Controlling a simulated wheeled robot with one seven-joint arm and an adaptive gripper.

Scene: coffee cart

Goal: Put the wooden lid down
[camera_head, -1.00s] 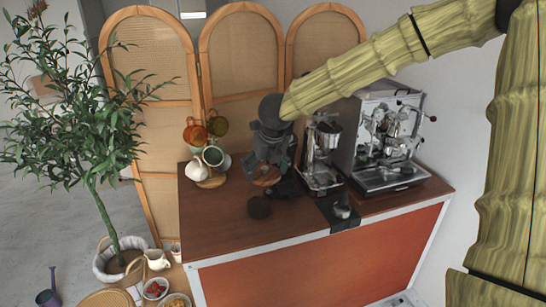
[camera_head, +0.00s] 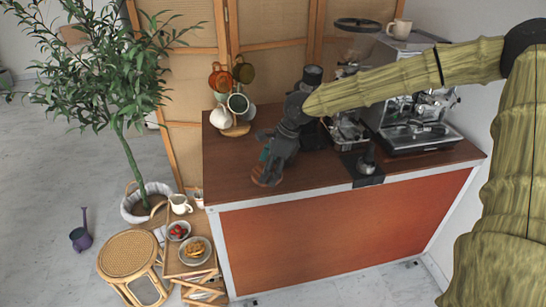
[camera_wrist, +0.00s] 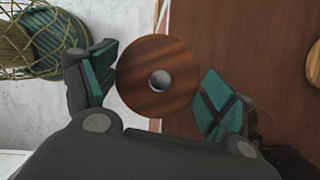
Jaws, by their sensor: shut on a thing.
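The wooden lid (camera_wrist: 133,85) is a round, dark reddish-brown disc with a small metal knob at its middle. In the wrist view it sits between the two teal-padded fingers of my gripper (camera_wrist: 158,92), which is shut on it. In the head view, my gripper (camera_head: 270,160) points down at the counter's left front part, with the lid (camera_head: 266,178) under the fingertips. The counter's edge runs behind the lid in the wrist view. I cannot tell whether the lid touches the counter (camera_head: 310,175).
A mug tree with several cups (camera_head: 238,104) stands at the counter's back left. A grinder (camera_head: 347,122) and an espresso machine (camera_head: 415,125) stand to the right. A dark mat (camera_head: 362,178) holds a metal tool (camera_head: 366,160). A rattan stool (camera_head: 128,253) and food bowls are below left.

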